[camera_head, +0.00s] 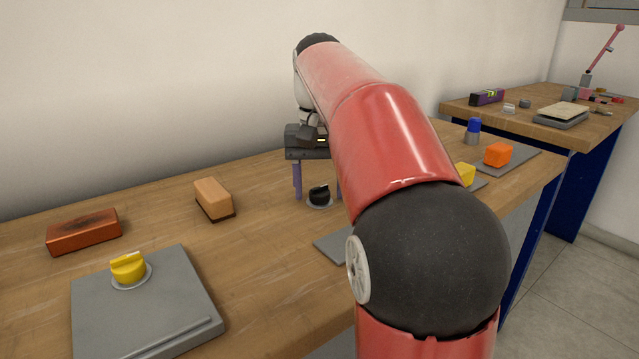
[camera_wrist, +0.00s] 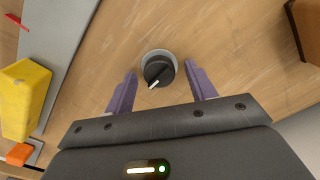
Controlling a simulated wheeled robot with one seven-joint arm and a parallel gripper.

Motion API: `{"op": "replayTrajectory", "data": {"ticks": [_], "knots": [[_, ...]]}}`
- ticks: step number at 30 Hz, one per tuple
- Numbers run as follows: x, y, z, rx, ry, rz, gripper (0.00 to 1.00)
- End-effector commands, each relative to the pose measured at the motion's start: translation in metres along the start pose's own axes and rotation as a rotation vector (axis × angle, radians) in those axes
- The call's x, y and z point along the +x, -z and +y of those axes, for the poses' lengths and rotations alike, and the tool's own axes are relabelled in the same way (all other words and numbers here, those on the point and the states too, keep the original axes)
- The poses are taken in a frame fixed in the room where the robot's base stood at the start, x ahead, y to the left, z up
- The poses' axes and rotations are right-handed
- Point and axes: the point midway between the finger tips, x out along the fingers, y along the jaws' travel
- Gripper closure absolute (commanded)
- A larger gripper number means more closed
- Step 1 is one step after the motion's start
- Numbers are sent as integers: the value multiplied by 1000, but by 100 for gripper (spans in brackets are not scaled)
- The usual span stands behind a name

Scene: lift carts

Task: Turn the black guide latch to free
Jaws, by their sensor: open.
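The black guide latch (camera_head: 319,194) is a round black knob on a pale round base on the wooden bench. In the wrist view the latch (camera_wrist: 158,70) shows a white pointer mark aimed to the lower left. My gripper (camera_head: 318,188) points down over it with purple fingers spread. In the wrist view my gripper (camera_wrist: 161,74) has one finger on each side of the latch, with clear gaps, so it is open and holds nothing. My red arm hides part of the bench to the right of the latch.
A wooden block (camera_head: 213,198) and a red-brown brick (camera_head: 84,231) lie to the left. A yellow knob (camera_head: 127,268) sits on a grey plate (camera_head: 95,318). Right of my arm are a yellow block (camera_head: 466,173), an orange block (camera_head: 498,154) and a blue-topped cylinder (camera_head: 473,130).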

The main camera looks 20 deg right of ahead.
Motion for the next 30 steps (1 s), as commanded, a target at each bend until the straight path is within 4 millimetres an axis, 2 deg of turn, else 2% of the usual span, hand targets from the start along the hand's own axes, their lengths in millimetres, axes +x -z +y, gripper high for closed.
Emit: {"op": "replayTrajectory", "data": {"ticks": [7, 15, 21, 30], "knots": [[-6, 1, 0, 0, 0, 1, 44], [-47, 1, 0, 0, 1, 3, 44], [-70, 1, 0, 1, 0, 2, 44], [-78, 0, 0, 0, 0, -1, 44]]}}
